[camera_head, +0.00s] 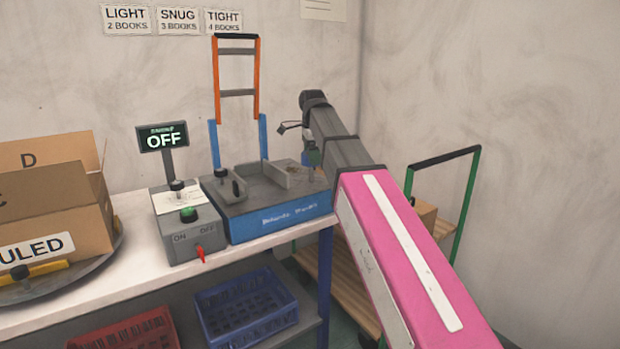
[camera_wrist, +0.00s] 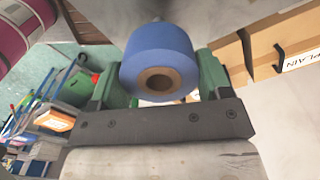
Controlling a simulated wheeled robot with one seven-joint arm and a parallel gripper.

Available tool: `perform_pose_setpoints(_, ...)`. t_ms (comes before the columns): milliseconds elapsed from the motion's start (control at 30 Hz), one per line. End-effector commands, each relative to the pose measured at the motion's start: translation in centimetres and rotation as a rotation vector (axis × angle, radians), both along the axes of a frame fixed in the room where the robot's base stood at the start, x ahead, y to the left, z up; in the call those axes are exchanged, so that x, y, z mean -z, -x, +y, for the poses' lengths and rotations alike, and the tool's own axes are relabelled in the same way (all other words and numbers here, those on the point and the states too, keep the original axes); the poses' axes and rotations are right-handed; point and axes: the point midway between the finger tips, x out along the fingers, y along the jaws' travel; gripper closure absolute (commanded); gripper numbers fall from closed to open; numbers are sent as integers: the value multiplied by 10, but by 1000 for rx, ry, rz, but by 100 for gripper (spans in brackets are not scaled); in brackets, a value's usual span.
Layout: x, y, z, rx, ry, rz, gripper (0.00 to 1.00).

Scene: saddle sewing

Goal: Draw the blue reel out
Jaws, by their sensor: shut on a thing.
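The blue reel (camera_wrist: 160,52) with a brown cardboard core fills the middle of the wrist view. My gripper (camera_wrist: 160,84) has a green finger on each side of it and is shut on it. In the head view my gripper (camera_head: 311,156) is small and dark, at the right end of the blue-fronted machine (camera_head: 285,214) on the table. My arm partly covers that end. The reel cannot be made out clearly in the head view, and I cannot tell whether it is clear of its seat.
A control box (camera_head: 187,222) with a sign (camera_head: 163,137) reading OFF stands left of the machine. An orange and blue frame (camera_head: 236,85) rises behind it. Cardboard boxes (camera_head: 55,200) sit on a turntable at left. Crates (camera_head: 245,308) are below; a green-framed trolley (camera_head: 455,215) is at right.

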Motion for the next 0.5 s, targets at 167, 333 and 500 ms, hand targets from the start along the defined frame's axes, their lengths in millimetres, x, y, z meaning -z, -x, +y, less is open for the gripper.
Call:
perform_pose_setpoints(167,0,0,0,0,0,0,57)
perform_pose_setpoints(333,-2,0,0,0,0,0,57)
perform_pose_setpoints(500,-12,-1,0,0,0,-2,57)
